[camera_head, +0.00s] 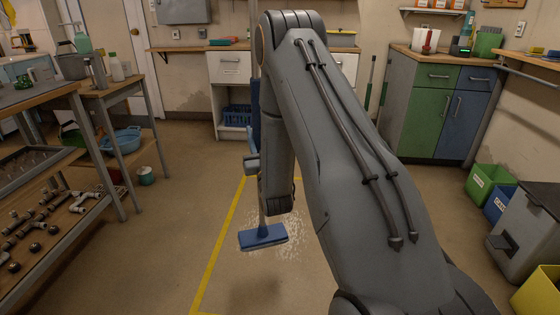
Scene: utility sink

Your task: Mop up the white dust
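The white dust (288,236) is a patch of pale specks on the brown floor, partly hidden behind my arm. A mop with a flat blue head (263,237) hangs upright in front of the dust's left part. Its thin pole rises from the head, with a blue section higher up. My gripper (252,163) is shut around the mop's pole, left of my forearm; its fingers are small and partly hidden. The mop head looks slightly above the floor, with a soft shadow below it.
A yellow floor line (218,246) runs left of the dust. A workbench with pipe fittings (48,215) stands at the left. Green and blue bins (490,180) and a grey bin (528,230) stand at the right. Cabinets (440,110) line the back. The central floor is clear.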

